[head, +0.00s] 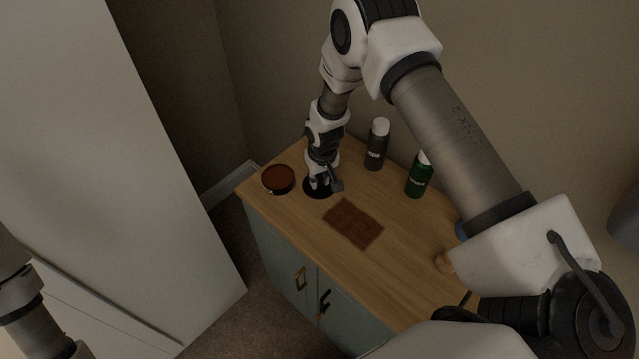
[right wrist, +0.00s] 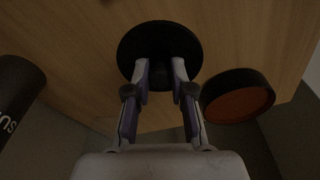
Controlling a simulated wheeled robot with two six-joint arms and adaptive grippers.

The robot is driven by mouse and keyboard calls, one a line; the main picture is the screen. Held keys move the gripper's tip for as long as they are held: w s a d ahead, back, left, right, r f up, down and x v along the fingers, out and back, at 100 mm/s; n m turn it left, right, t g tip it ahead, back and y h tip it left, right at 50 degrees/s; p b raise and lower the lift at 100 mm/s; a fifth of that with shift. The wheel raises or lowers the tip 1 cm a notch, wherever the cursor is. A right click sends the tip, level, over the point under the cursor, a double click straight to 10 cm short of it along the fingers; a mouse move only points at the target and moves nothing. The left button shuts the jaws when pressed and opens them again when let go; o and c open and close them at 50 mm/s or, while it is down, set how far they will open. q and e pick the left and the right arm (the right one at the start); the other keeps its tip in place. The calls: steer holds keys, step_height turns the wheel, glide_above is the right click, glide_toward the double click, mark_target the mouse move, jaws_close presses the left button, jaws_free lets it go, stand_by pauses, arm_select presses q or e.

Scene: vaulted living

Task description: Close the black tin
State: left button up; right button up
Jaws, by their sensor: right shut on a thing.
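The black tin (head: 269,188) stands open at the far left corner of the wooden cabinet top, with a reddish-brown inside showing. It also shows in the right wrist view (right wrist: 232,79), to the right of my fingers. A round black lid (head: 308,190) is just right of the tin, apart from it. My right gripper (head: 320,184) is over the lid, pointing down, shut on the knob in its middle. In the right wrist view the lid (right wrist: 160,32) is beyond the fingertips. I cannot tell whether the lid touches the top. My left gripper is out of view.
A brown mat (head: 353,223) lies in front of the lid. A dark bottle with a white cap (head: 376,147) and a green bottle (head: 418,178) stand toward the wall. A small wooden thing (head: 443,262) is partly hidden by my right arm. The front left of the top is clear.

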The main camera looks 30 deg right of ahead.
mark_target(320, 180)
steer(key=shift+s+f, duration=0.1)
steer(key=shift+s, duration=0.05)
steer(key=shift+w+r+b, duration=0.2)
steer(key=shift+r+b, duration=0.1)
steer(key=shift+r, duration=0.3)
step_height(320, 180, up, 8)
steer(key=shift+f+b, duration=0.1)
steer(key=shift+b, duration=0.85)
steer(key=shift+r, duration=0.45)
steer(key=shift+s, duration=0.1)
